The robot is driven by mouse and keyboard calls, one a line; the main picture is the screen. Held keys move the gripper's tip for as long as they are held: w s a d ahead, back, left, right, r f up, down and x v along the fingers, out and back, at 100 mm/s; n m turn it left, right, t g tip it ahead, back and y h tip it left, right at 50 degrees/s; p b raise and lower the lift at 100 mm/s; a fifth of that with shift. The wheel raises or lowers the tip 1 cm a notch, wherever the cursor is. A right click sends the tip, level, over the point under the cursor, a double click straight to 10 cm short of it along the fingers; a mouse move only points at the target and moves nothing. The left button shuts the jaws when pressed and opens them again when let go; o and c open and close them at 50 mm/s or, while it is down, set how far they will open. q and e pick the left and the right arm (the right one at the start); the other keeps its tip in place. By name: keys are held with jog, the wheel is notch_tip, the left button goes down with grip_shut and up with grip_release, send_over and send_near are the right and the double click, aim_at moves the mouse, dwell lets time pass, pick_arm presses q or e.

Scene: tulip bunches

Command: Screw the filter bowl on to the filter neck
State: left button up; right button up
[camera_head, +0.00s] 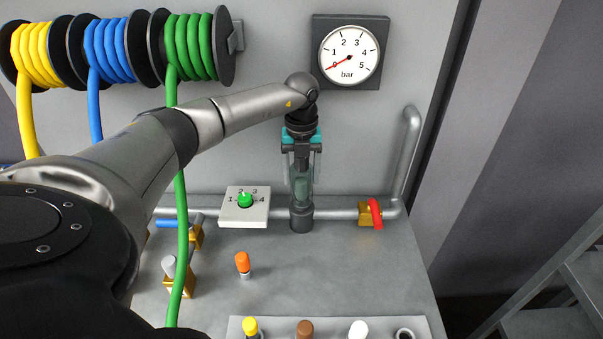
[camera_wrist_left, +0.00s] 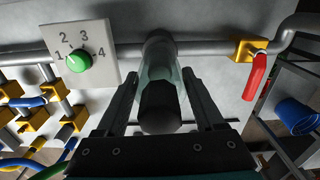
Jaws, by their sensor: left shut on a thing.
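The filter bowl (camera_head: 301,182) is a clear, slightly green cylinder standing upright at the pipe; it also shows in the left wrist view (camera_wrist_left: 156,72) with a dark cylindrical part at its near end. My left gripper (camera_head: 302,172) comes down from above and is shut on the bowl, one finger on each side. The dark grey filter neck (camera_head: 301,217) sits in the pipe line, in line with the bowl. The bowl meets or nearly meets the neck; I cannot tell whether the thread is engaged. My right gripper is not in view.
A white dial plate with a green knob (camera_head: 245,200) is just left of the neck. A red-handled valve (camera_head: 375,213) is to the right on the pipe (camera_head: 335,213). A gauge (camera_head: 349,54) reads near 0. An orange-capped piece (camera_head: 242,262) stands in front.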

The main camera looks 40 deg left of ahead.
pick_arm(q)
jog(key=shift+f+b, duration=0.45)
jog(key=shift+f, duration=0.45)
jog(key=m, duration=0.5)
jog(key=shift+b, duration=0.3)
jog(key=m, duration=0.4)
jog(key=shift+b, duration=0.35)
jog(key=shift+m, duration=0.7)
